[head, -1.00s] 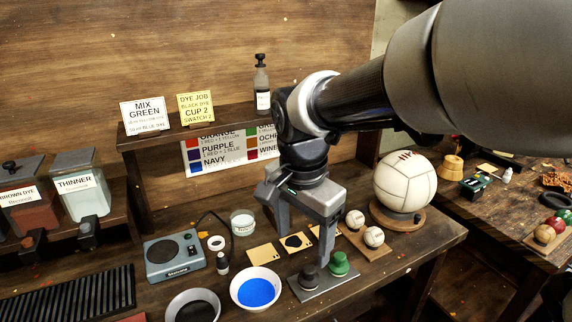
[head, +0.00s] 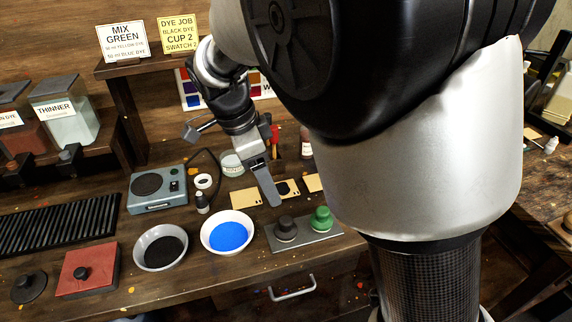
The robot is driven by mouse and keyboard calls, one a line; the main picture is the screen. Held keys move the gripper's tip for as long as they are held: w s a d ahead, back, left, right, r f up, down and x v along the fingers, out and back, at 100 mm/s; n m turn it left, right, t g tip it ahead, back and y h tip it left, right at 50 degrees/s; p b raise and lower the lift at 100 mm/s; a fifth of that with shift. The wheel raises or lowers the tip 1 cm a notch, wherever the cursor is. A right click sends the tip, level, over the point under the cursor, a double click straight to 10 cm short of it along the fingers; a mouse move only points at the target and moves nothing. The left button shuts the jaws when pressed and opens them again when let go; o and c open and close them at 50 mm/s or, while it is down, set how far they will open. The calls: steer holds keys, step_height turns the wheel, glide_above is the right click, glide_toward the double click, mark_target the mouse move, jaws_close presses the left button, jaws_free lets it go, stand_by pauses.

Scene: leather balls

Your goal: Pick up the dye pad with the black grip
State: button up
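The dye pad with the black grip (head: 286,228) stands upright on a grey metal plate (head: 306,244) near the table's front. The pad with the green grip (head: 321,218) stands just right of it on the same plate. My gripper (head: 232,168) is tilted, with its fingers spread apart and nothing visible between them. It is behind and left of the black-grip pad in the picture, apart from it.
A bowl of blue dye (head: 228,234) and a bowl of black dye (head: 160,248) stand left of the plate. My arm hides the table's right side.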

mark_target(285, 219)
steer(key=b+x, duration=0.1)
steer(key=x, duration=1.5)
steer(key=shift+f+b, duration=0.35)
steer(key=shift+b, duration=0.05)
steer(key=c, duration=1.1)
step_height(285, 219, up, 10)
steer(key=shift+r+p, duration=0.1)
steer(key=shift+p, duration=0.5)
steer(key=shift+c, duration=0.2)
